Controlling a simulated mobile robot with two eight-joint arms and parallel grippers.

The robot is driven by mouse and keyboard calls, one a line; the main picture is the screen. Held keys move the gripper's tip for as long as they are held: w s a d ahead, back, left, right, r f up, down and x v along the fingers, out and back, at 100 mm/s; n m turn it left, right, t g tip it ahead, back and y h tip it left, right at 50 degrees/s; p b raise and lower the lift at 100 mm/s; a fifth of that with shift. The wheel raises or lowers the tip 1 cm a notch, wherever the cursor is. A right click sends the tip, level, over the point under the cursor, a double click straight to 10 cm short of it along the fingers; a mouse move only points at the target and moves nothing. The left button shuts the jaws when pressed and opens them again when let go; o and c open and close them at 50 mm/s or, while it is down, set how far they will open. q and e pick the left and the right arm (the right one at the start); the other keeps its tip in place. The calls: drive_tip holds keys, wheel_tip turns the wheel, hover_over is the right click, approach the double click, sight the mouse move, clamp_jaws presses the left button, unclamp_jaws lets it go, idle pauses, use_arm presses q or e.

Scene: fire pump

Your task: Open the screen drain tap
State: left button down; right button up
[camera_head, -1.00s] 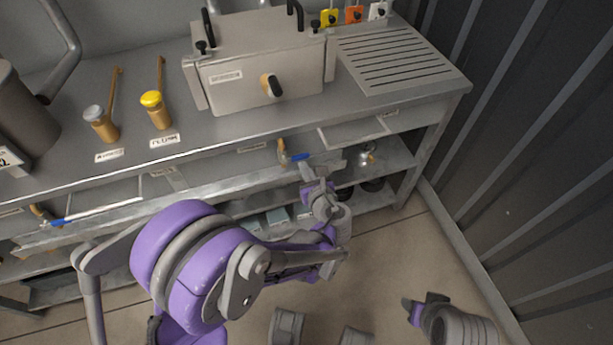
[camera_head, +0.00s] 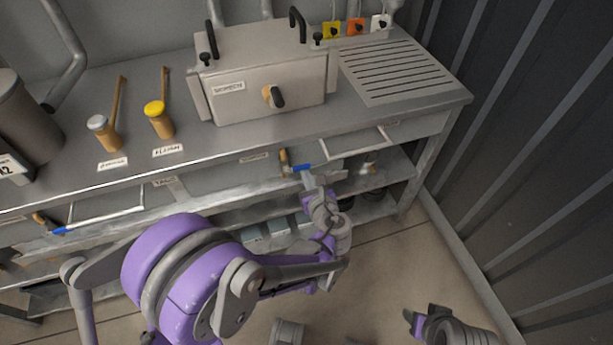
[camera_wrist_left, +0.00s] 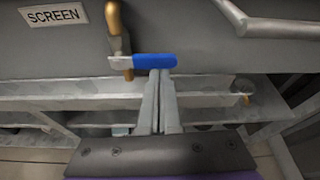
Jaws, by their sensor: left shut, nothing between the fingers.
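The screen drain tap (camera_wrist_left: 116,22) is a brass valve just right of the SCREEN label (camera_wrist_left: 54,14) in the left wrist view. Its blue lever handle (camera_wrist_left: 155,61) points right, roughly level. In the head view the tap (camera_head: 284,159) and blue handle (camera_head: 302,168) sit under the bench's front edge. My left gripper (camera_wrist_left: 158,88) is shut and empty. Its fingertips are just below the handle's blue end, at or very near it; I cannot tell whether they touch. My right gripper (camera_head: 410,319) is low at the right, far from the tap; its jaws are unclear.
The steel bench (camera_head: 240,133) carries a lidded box (camera_head: 265,70) above the tap. A drawer handle (camera_wrist_left: 280,28) is right of the tap. Another blue-handled tap (camera_head: 62,230) is at the far left. A ribbed dark wall (camera_head: 530,150) closes the right side.

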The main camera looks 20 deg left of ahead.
sight(298, 166)
use_arm(q)
drive_tip(key=shift+r+n, duration=0.25)
drive_tip(key=shift+n, duration=0.15)
drive_tip(key=shift+r+n+t+h+p, duration=0.4)
drive_tip(key=shift+r+n+h, duration=0.15)
drive_tip(key=shift+n, duration=0.35)
drive_tip(key=n, duration=0.1)
drive_tip(key=r+n+t+h, duration=0.1)
drive_tip(key=n, duration=0.1)
drive_tip(key=r+n+t+p, duration=0.1)
drive_tip(key=shift+s+a+r+n+h, duration=0.25)
drive_tip(key=shift+a+n+h, duration=0.05)
drive_tip(key=shift+a+h, duration=0.05)
drive_tip(key=n, duration=0.1)
drive_tip(key=a+r+n+t, duration=0.1)
drive_tip(key=shift+s+n, duration=0.3)
drive_tip(key=shift+n, duration=0.1)
drive_tip(key=shift+s+a+r, duration=0.15)
drive_tip(key=shift+a+r, duration=0.05)
drive_tip(key=shift+r, duration=0.05)
drive_tip(key=shift+d, duration=0.1)
